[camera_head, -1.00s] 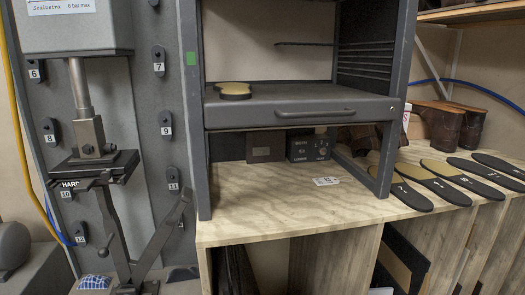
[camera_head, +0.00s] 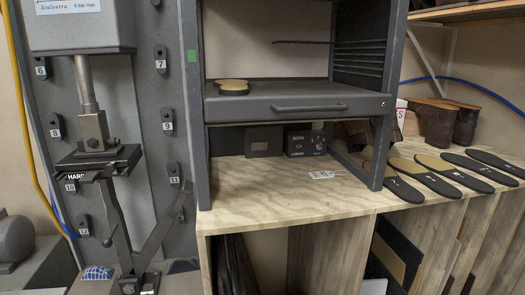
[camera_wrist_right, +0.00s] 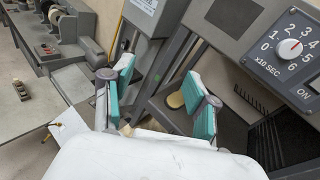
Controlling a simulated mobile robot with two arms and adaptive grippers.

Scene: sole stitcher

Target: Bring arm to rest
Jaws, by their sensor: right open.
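My right gripper (camera_wrist_right: 160,100) shows in the right wrist view with its two teal-padded fingers wide apart and nothing between them. Behind its right finger, a tan sole (camera_wrist_right: 176,100) lies on the dark shelf of the grey cabinet. In the head view the same cabinet (camera_head: 300,105) stands on the wooden bench, and the tan and black sole (camera_head: 233,87) lies at the left of its shelf. Neither gripper shows in the head view. My left gripper is not in view.
Several black and tan soles (camera_head: 420,177) lie on the bench (camera_head: 260,190) at the right, near brown shoes (camera_head: 435,122). A press (camera_head: 95,130) stands at the left. A control panel with a dial (camera_wrist_right: 290,48) is close to the right gripper. The bench front is mostly clear.

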